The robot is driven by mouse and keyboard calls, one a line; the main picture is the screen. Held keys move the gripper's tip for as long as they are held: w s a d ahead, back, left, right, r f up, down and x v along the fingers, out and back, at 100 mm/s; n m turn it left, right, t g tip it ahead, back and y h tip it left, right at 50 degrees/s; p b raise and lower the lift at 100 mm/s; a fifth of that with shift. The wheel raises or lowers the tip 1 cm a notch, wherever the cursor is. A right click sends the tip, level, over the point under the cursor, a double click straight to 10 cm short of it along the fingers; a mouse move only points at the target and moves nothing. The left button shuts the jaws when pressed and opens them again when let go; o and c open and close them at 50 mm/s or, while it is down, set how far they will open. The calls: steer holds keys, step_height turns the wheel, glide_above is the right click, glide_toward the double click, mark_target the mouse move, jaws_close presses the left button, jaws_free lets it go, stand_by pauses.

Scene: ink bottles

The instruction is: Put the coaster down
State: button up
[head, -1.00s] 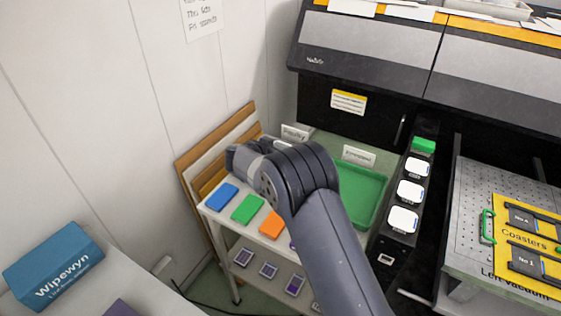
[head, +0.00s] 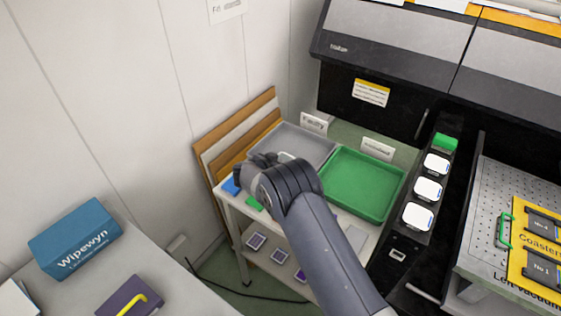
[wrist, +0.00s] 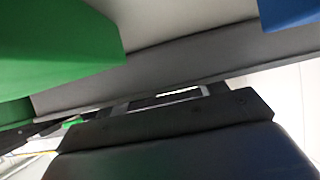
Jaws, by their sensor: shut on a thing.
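My gripper (head: 264,160) is at the far end of my arm in the head view, over the front edge of the grey tray (head: 312,143) on the shelf unit. My wrist hides most of the gripper and what it holds. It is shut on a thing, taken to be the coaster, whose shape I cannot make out. In the wrist view a large dark shape fills the bottom, and I cannot tell whether it is gripper or coaster. A green block (wrist: 60,45) and a blue block (wrist: 288,12) show close by at the top.
A green tray (head: 402,194) stands right of the grey one. Blue (head: 230,186) and green blocks lie at the shelf's front. A yellow board marked Coasters (head: 519,240) is at far right. A blue Wipewyn box (head: 75,240) sits on the left table.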

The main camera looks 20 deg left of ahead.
steer(key=shift+s+d+f+b, duration=0.15)
steer(key=shift+f+b, duration=0.4)
steer(key=shift+f, duration=0.05)
steer(key=o, duration=1.1)
steer(key=shift+s+f, duration=0.1)
steer(key=shift+f, duration=0.1)
steer(key=shift+r, duration=0.1)
steer(key=shift+r+p, duration=0.55)
steer(key=shift+p, duration=0.05)
steer(key=b+v, duration=0.1)
steer(key=v, duration=1.1)
steer(key=shift+w+r+b, duration=0.2)
steer(key=shift+w+b, duration=0.05)
steer(key=shift+b, duration=0.1)
